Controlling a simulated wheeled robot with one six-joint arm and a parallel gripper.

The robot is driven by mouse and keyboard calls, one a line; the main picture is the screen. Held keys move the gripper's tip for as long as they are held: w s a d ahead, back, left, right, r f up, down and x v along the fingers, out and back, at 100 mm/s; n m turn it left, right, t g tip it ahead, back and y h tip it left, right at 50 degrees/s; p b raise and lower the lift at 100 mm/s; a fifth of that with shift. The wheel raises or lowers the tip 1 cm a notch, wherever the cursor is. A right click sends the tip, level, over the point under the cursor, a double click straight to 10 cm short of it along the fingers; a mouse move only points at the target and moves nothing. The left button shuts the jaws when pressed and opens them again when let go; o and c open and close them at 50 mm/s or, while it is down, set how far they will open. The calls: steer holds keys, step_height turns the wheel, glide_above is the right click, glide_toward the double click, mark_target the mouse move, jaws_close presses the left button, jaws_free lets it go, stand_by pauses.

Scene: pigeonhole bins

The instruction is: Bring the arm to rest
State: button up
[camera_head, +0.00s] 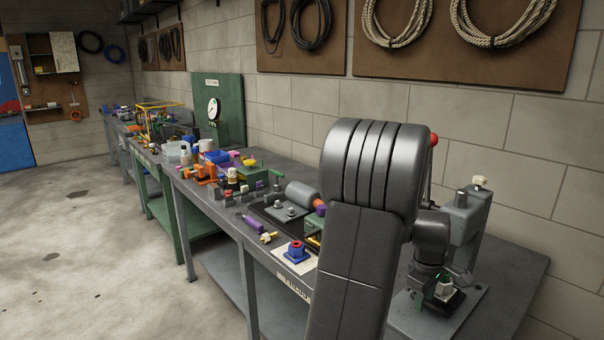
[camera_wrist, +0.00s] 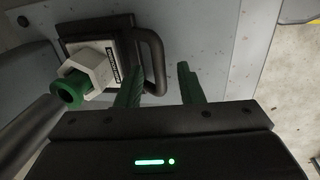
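My gripper (camera_wrist: 162,70) shows in the wrist view with two green fingers apart and nothing clearly held between them. A dark plate (camera_wrist: 75,42) with a curved dark handle (camera_wrist: 157,55) lies just past the fingertips; the handle shows near the left finger. On the plate sits a white hexagonal piece (camera_wrist: 98,66) with a green cylinder end (camera_wrist: 68,91), left of the fingers. In the head view my bent grey arm fills the right foreground, with the wrist low over the bench's right end near the white piece (camera_head: 444,289). The fingertips are hard to make out there.
A grey bench (camera_head: 515,262) runs along the block wall. Many coloured parts crowd it to the left, including a blue block with a red ring (camera_head: 296,251) and a grey motor-like cylinder (camera_head: 302,195). A grey upright housing (camera_head: 467,215) stands beside my wrist. Floor at left is clear.

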steer(key=shift+s+a+r, duration=0.1)
steer(key=shift+s+a, duration=0.25)
steer(key=shift+a, duration=0.1)
steer(key=shift+s+r, duration=0.1)
